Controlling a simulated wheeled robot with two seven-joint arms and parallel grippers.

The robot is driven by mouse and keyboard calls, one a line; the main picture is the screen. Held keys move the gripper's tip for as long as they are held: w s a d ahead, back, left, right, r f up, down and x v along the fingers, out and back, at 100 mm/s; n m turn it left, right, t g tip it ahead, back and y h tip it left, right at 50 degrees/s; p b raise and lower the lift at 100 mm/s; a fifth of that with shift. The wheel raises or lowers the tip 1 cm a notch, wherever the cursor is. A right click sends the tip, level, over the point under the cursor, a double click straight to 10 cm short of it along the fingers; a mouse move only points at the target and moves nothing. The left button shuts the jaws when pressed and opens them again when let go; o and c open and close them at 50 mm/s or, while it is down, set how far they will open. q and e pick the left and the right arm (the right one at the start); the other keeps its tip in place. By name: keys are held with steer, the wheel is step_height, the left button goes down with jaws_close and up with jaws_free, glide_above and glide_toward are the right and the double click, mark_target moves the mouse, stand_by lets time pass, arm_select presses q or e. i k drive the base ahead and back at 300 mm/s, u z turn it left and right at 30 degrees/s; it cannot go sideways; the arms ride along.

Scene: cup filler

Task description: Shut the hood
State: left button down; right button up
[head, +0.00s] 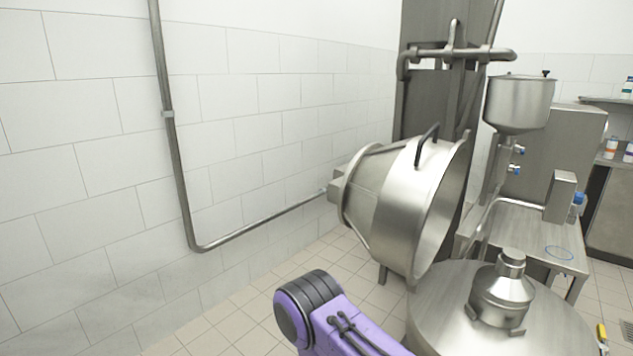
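The hood (400,205) is a large shiny metal dome standing tipped up on its side at the centre right. Its open rim faces right, and a black handle (427,145) sits on its upper side. Below and to the right is the round metal machine top (447,301) with a raised central hub (503,289). The hood's lower rim is close to the edge of this round top, and the hood is raised off it. A purple arm link of mine with a dark joint shows at the bottom, left of the round top. Neither gripper is in view.
A metal funnel (519,103) stands above a small steel table (535,237) at the right. A vertical column with pipes (455,54) rises behind the hood. A pipe (177,150) runs along the tiled wall. Tiled floor is clear left of the hood.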

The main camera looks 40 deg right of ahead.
mark_target(401, 199)
steer(key=i, duration=2.8)
steer(key=z, duration=3.25)
